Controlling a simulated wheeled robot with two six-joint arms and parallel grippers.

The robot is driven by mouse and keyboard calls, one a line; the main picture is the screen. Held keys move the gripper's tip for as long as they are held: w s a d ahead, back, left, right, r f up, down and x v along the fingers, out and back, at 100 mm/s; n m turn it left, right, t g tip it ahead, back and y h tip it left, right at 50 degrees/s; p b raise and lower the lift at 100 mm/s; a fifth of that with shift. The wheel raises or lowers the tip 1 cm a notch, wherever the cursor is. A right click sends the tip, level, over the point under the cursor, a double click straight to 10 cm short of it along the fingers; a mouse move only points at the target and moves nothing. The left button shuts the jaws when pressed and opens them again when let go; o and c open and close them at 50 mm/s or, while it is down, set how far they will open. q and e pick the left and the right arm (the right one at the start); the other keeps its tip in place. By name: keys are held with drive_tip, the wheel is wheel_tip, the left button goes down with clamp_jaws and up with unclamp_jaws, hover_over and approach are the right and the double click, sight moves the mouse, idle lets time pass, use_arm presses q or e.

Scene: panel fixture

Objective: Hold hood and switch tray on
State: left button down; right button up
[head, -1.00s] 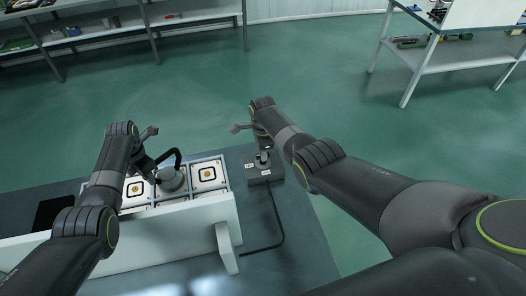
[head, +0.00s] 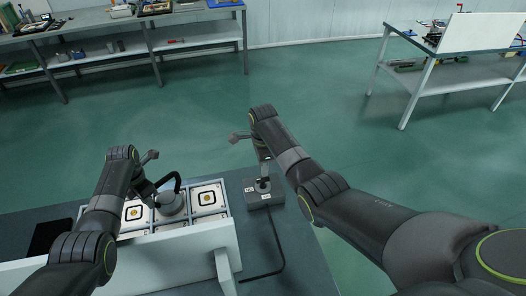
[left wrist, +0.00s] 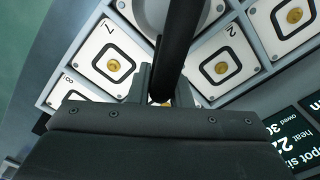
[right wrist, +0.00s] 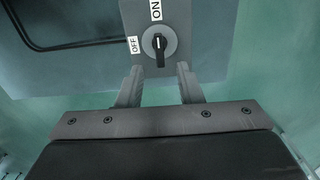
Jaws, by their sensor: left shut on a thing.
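The grey round hood (head: 171,203) with a black curved handle sits over one cell of the tray (head: 229,213). My left gripper (head: 152,201) is shut on the handle (left wrist: 178,45), and the hood's rim shows at the top of the left wrist view. Other tray cells show framed squares with gold discs. The grey switch box (head: 264,196) stands right of the tray. Its dark knob (right wrist: 159,47) has its bar upright in the right wrist view, in line with the ON label; OFF is at its left. My right gripper (right wrist: 159,86) is open, its fingers either side below the knob, apparently not touching it.
A white panel (head: 150,258) stands along the tray's near side, with a bracket (head: 227,270) at its right end. A black cable (head: 276,240) runs from the switch box over the table. A dark display (left wrist: 285,135) lies beside the tray. Shelves stand far behind.

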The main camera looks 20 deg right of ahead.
sight(263, 178)
wheel_tip(263, 178, up, 6)
idle(0.7)
use_arm(q)
drive_tip(key=c, duration=1.3)
unclamp_jaws()
drive_tip(key=shift+o, duration=0.2)
drive_tip(key=shift+r, duration=0.1)
